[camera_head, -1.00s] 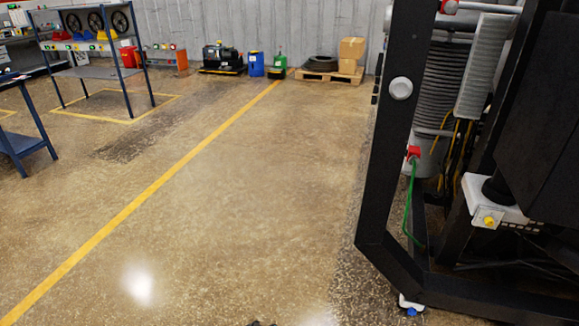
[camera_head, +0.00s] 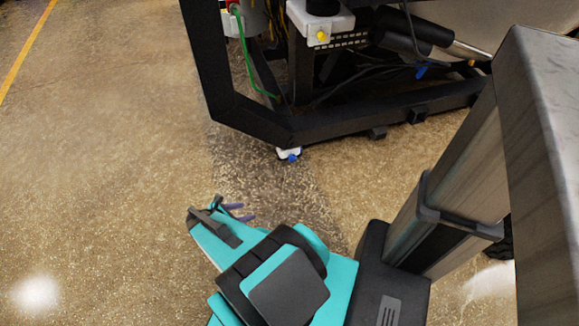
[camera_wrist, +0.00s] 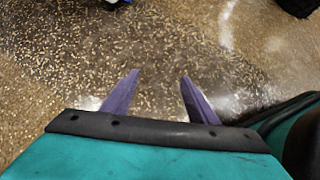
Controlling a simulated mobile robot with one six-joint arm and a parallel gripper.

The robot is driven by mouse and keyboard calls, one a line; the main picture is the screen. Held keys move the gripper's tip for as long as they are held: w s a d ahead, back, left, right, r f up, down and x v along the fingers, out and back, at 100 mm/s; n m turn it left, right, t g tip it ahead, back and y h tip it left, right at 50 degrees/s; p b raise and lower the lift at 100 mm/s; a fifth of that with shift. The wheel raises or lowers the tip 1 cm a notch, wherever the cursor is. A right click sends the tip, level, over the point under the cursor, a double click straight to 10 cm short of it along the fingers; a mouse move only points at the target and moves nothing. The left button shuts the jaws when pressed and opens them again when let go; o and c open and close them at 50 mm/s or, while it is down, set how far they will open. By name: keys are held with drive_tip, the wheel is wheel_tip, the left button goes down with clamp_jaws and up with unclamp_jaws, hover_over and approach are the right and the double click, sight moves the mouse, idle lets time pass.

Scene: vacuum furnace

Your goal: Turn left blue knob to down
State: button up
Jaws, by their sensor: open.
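A small blue knob-like part (camera_head: 292,157) sits on a white fitting at the lower corner of the black furnace frame, close to the floor. Another blue part, shaped like a lever (camera_head: 420,72), is further right, among dark hoses and cylinders. I cannot tell which of them is the left blue knob. My gripper (camera_head: 244,212) is in front of the frame and apart from both blue parts. In the wrist view its two purple fingers (camera_wrist: 160,76) are spread with only speckled floor between them. A bit of white and blue shows at that view's top edge.
The black furnace frame (camera_head: 260,122) runs across the top, with a green cable (camera_head: 248,60) hanging inside it. A yellow knob (camera_head: 322,36) sits on a white block there. The floor (camera_head: 100,150) to the left is clear.

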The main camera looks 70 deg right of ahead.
drive_tip(key=d+f+n+h+b, duration=0.1)
drive_tip(key=d+f+n+b, duration=0.2)
drive_tip(key=d, duration=0.3)
drive_tip(key=d+f+n+t+h+b, duration=0.1)
drive_tip(key=d+f+n+h+b, duration=0.15)
drive_tip(key=d, duration=0.35)
drive_tip(key=d+f+n+h+b, duration=0.1)
drive_tip(key=d+f+n+b, duration=0.1)
drive_tip(key=d+n, duration=0.3)
drive_tip(key=n+t+h+b, duration=0.2)
drive_tip(key=n+h+b, duration=0.1)
drive_tip(key=n+b, duration=0.4)
approach(291, 159)
drive_tip(key=shift+n, duration=0.65)
drive_tip(key=a, duration=0.5)
drive_tip(key=shift+w+r+p, duration=0.35)
drive_tip(key=shift+w, duration=0.05)
drive_tip(key=shift+s+d+f+n, duration=0.1)
drive_tip(key=shift+d+n, duration=0.3)
drive_tip(key=shift+d, duration=0.1)
drive_tip(key=d+b, duration=0.1)
drive_tip(key=d, duration=0.3)
drive_tip(key=d+f+b, duration=0.1)
drive_tip(key=d, duration=0.4)
drive_tip(key=s+d+f+b, duration=0.1)
drive_tip(key=d+b, duration=0.1)
drive_tip(key=d, duration=0.2)
drive_tip(key=shift+d+f, duration=0.15)
drive_tip(key=shift+f, duration=0.05)
drive_tip(key=c, duration=1.1)
